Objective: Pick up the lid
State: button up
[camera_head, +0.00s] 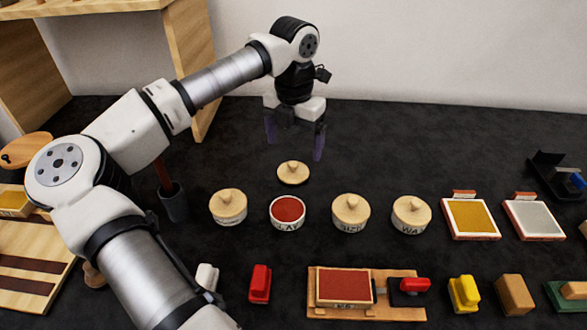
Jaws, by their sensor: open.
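A round wooden lid (293,173) with a small knob lies on the dark table, just behind an open pot (287,215) with red contents and a label that seems to read "CLAY". My gripper (295,150) points down above and behind the lid, apart from it. Its purple-grey fingers are spread and nothing shows between them. Three other pots wear similar wooden lids: one (228,207) left of the open pot, and two to its right, the nearer (351,213) and the farther (411,215).
A grey cup (173,202) with a tool handle stands left, beside my arm. Yellow (470,217) and grey (534,219) pads lie right. A wooden tray (394,313) with a red pad, and several blocks, line the front. The table behind the pots is mostly clear.

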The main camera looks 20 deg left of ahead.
aim_at(293, 163)
jog(key=shift+f+p, duration=0.9)
jog(key=shift+f, duration=2.65)
jog(key=c, duration=1.1)
jog(key=shift+o, duration=0.2)
jog(key=shift+r, duration=0.1)
